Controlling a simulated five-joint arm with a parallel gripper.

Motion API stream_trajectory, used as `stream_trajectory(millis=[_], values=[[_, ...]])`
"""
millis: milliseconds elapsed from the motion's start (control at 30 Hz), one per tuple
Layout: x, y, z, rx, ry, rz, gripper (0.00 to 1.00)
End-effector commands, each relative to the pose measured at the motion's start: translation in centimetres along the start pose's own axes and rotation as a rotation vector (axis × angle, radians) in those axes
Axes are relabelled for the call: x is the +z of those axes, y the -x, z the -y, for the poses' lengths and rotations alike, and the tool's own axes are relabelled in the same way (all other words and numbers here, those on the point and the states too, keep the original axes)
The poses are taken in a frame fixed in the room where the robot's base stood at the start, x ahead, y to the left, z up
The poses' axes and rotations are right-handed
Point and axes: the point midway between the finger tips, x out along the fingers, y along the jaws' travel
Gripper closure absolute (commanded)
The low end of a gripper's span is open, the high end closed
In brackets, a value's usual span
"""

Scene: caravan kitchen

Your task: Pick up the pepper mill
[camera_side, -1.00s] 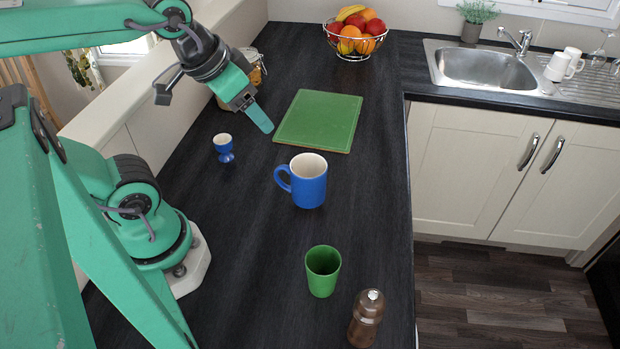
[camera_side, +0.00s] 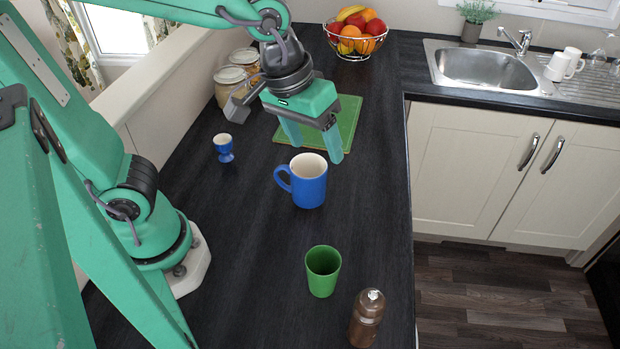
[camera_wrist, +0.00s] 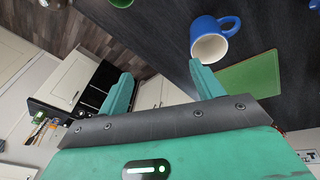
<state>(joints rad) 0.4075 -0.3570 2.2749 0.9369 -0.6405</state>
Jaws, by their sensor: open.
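The pepper mill (camera_side: 366,318), brown with a silver knob on top, stands upright near the front right edge of the counter in the side view. In the wrist view, a small brown and silver piece at the top left edge may be part of it; too little shows to tell. My gripper (camera_side: 314,148) is open and empty, above the counter near the green board and behind the blue mug. It is well apart from the mill. Both fingers also show spread in the wrist view (camera_wrist: 160,72).
A green cup (camera_side: 322,272) stands left of and behind the mill. A blue mug (camera_side: 308,188) stands between my gripper and the cup. A blue egg cup (camera_side: 224,150), jars (camera_side: 229,92), a green board (camera_side: 346,120) and a fruit bowl (camera_side: 355,55) are farther off.

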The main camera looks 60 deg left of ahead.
Motion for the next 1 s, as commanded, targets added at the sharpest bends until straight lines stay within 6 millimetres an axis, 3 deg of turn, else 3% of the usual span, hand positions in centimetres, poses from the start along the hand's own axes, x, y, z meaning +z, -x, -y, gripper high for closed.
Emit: stream_trajectory(millis=[267,600,800,1000], values=[[2.5,-3.2,-7.4,-0.047,0.119,0.115,0.34],[8.5,-7.3,-15.1,-0.156,0.263,0.191,0.34],[11.2,-8.7,-17.3,-0.199,0.315,0.199,0.34],[11.8,-9.0,-17.7,-0.209,0.331,0.199,0.34]])
